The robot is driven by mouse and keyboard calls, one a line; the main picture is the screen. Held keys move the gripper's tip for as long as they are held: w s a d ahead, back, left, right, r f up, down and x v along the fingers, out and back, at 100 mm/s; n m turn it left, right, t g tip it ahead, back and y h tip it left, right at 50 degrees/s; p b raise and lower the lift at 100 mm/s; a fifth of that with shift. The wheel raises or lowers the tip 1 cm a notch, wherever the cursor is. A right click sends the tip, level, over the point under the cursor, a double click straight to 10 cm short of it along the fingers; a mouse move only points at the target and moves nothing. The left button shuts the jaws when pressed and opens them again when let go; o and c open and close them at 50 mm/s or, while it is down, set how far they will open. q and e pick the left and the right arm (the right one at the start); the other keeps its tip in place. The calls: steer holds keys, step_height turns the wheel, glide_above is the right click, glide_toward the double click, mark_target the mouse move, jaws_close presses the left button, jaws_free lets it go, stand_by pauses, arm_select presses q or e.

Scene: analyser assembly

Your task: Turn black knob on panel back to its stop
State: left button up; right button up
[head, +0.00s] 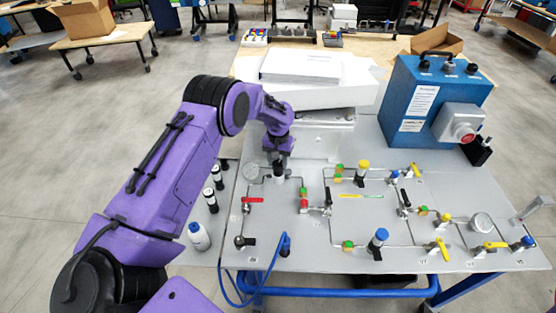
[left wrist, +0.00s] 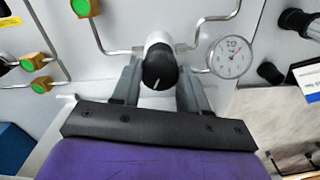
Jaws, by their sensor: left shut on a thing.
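The black knob (left wrist: 158,68) sits on a white and grey valve body on the grey panel (head: 320,240). A white pointer line shows on its face, directed towards my gripper's palm in the left wrist view. My left gripper (left wrist: 160,78) has one finger on each side of the knob and is shut on it. In the head view the left gripper (head: 279,158) comes down over the knob (head: 279,171) at the panel's upper left, hiding its top. My right gripper is in no view.
A round gauge (left wrist: 230,57) stands close beside the knob; it also shows in the head view (head: 250,171). Pipes, coloured valves and a red-handled lever (head: 252,200) cover the panel. A blue box (head: 430,100) and a white machine (head: 318,130) stand behind.

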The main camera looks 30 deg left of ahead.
mark_target(279, 163)
arm_select(q)
steer(key=n, duration=0.4)
steer(key=shift+n, duration=0.7)
steer(key=o, duration=1.1)
steer(key=shift+w, duration=0.1)
steer(key=shift+c, duration=0.2)
step_height(279, 163, up, 10)
steer(key=b, duration=0.2)
steer(key=shift+r+b, duration=0.2)
steer(key=shift+b, duration=0.15)
